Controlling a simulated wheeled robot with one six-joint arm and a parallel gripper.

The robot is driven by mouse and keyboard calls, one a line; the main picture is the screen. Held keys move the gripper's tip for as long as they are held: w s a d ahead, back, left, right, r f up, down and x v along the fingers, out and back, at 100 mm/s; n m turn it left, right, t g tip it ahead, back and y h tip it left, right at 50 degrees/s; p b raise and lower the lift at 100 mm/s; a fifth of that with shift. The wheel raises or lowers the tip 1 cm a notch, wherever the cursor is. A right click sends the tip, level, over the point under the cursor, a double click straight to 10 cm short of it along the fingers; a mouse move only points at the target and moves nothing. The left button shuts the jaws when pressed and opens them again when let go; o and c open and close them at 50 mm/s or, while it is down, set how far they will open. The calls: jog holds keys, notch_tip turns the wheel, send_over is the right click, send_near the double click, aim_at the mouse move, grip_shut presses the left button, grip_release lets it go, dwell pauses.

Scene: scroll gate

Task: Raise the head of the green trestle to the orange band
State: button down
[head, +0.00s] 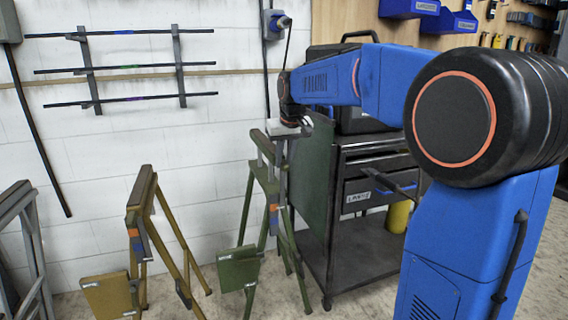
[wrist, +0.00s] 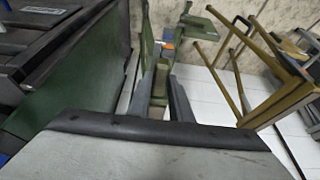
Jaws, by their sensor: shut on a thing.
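The green trestle (head: 247,208) stands on the floor left of the tool cart, legs splayed, with a green panel (head: 238,270) low at its front. Its head (head: 263,148) is a short green beam at the top. A small orange band (head: 273,208) shows on its middle post below the head, and also in the wrist view (wrist: 168,35). My gripper (head: 286,127) is at the head, pointing down. In the wrist view my gripper (wrist: 167,75) has its two grey fingers closed around the green head, which is partly hidden between them.
A yellow trestle (head: 142,196) stands to the left, and a grey trestle (head: 22,215) at the far left edge. A dark tool cart (head: 365,165) with a green side panel is close on the right. A white wall (head: 100,145) with rods is behind.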

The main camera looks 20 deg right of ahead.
jog(key=c, duration=1.6)
grip_release()
jog(key=shift+r, duration=0.1)
jog(key=v, duration=1.7)
jog(key=shift+s+r, duration=0.1)
jog(key=shift+r, duration=0.05)
jog(key=s+f, duration=1)
jog(key=s, duration=0.1)
jog(key=s+a+f, duration=0.1)
jog(key=s+f, duration=2)
jog(key=s, duration=0.2)
jog(key=shift+a+f, duration=0.15)
jog(key=shift+f, duration=0.1)
